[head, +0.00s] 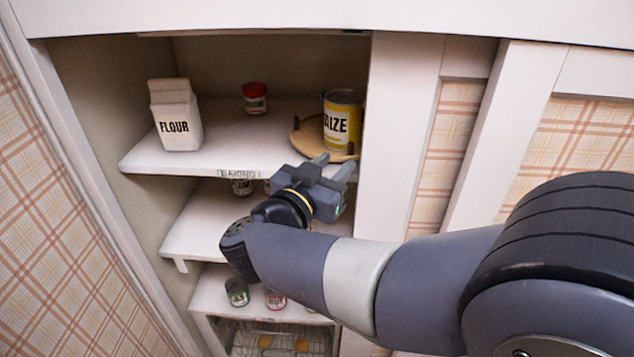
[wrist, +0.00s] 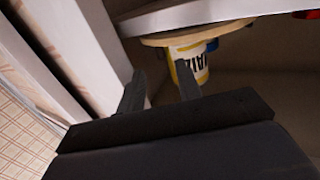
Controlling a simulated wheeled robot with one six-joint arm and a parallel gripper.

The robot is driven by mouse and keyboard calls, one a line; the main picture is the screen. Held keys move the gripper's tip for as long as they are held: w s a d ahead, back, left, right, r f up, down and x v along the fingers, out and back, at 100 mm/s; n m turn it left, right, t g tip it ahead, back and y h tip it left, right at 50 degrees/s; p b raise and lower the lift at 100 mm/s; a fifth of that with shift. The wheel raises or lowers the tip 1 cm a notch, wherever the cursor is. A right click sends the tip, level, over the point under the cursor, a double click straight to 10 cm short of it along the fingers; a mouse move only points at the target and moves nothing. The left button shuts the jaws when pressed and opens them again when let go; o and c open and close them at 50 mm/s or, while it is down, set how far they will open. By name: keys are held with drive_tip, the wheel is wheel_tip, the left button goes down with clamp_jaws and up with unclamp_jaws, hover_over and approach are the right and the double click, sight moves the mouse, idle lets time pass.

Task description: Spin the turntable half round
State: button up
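The turntable is a round wooden disc (head: 306,138) on the right of the top cupboard shelf, partly behind the door frame. It has small dark pegs near its rim, and a yellow maize can (head: 342,122) stands on it. In the wrist view, which looks upside down, the disc (wrist: 160,40) and the can (wrist: 201,70) show beyond the fingers. My gripper (head: 334,164) is in front of the top shelf's edge, just below the turntable in the head view. Its fingers (wrist: 160,82) are apart with nothing between them. Contact with the disc or pegs cannot be seen.
A flour carton (head: 176,115) and a red-lidded jar (head: 255,98) stand on the top shelf (head: 225,130), with free room between them and the turntable. A white door frame (head: 395,140) rises close on the right. Lower shelves hold several jars, partly hidden by my arm.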

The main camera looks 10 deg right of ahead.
drive_tip(key=shift+v, duration=2.9)
